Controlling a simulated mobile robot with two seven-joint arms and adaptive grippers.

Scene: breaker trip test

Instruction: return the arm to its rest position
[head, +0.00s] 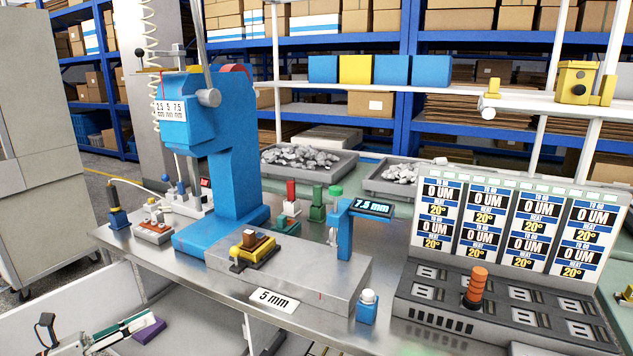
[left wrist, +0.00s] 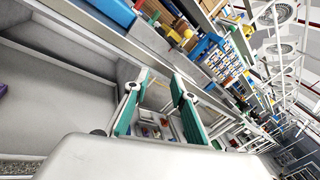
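My left gripper (head: 126,326) is at the lower left of the head view, low in front of the bench's front edge and apart from the bench things. In the left wrist view its two green-padded fingers (left wrist: 160,88) stand apart, with nothing held between them. My right gripper is in neither view. The blue press (head: 222,150) stands upright on the metal bench (head: 205,283), with a yellow-and-brown piece (head: 253,247) at its foot. An orange ribbed cylinder (head: 476,286) stands on the grey test panel (head: 505,312).
Grey bins (head: 300,172) lie behind. A purple object (head: 148,331) lies near my left gripper. A grey cabinet (head: 35,150) stands at the left.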

